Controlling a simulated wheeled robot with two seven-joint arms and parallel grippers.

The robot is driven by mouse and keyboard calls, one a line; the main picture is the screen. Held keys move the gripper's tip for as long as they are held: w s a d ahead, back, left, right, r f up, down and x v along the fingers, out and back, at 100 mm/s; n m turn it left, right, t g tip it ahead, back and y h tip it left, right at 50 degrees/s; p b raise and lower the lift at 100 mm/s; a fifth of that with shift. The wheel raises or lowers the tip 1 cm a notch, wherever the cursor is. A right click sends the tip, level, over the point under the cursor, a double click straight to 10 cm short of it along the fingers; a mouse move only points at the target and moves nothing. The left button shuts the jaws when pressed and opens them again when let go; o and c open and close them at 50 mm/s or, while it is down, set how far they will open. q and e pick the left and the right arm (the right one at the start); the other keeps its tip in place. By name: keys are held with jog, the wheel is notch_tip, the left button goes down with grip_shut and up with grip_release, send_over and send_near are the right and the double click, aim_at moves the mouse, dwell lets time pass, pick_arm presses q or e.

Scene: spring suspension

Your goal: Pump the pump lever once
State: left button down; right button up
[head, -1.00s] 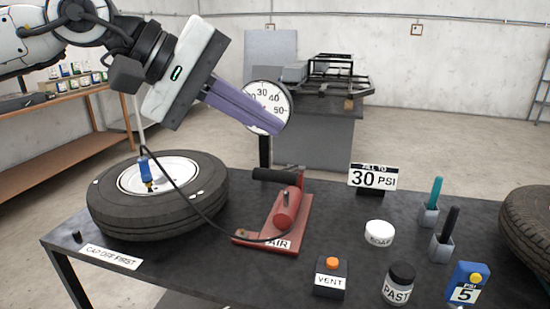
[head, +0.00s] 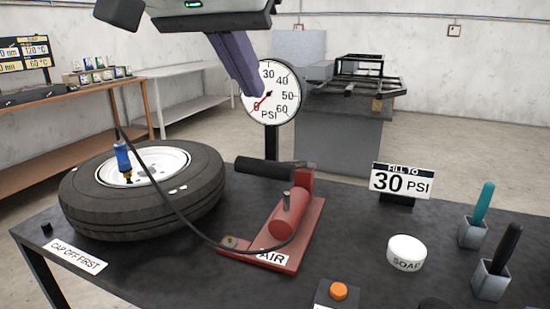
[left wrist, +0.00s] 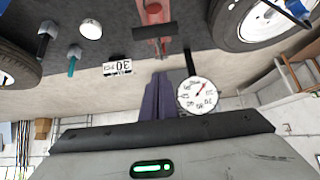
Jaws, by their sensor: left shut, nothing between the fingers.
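The red pump (head: 291,215), labelled AIR, stands on the dark table. Its lever has a black handle (head: 264,169) that reaches out to the left at the pump's back end, roughly level. In the left wrist view the handle (left wrist: 154,32) lies beyond my fingers. My left gripper (head: 250,90) has purple fingers, shut and empty, pointing down above the handle and apart from it. The round PSI gauge (head: 271,92) stands behind, its red needle at the 0 mark; it also shows in the left wrist view (left wrist: 197,95). My right gripper is in neither view.
A tire (head: 150,190) with a blue hose chuck (head: 122,156) is at left. A black hose runs from it to the pump. A 30 PSI sign (head: 401,181), soap tub (head: 406,253), orange button (head: 339,291) and tool holders are at right.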

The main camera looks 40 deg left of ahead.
pick_arm(q)
jog(key=b, duration=0.1)
send_over(264, 161)
jog(key=w, duration=0.2)
jog(key=f, duration=0.8)
jog(key=shift+w+a+f, duration=0.1)
jog(key=shift+a+f, duration=0.05)
jog(key=shift+a, duration=0.15)
jog(key=shift+s+d+f, duration=0.2)
jog(key=shift+s+f, duration=0.6)
jog(key=shift+f, duration=0.05)
jog(key=shift+s+d+f+b, duration=0.1)
jog(key=shift+s+f+b, duration=0.25)
jog(key=shift+f, duration=0.1)
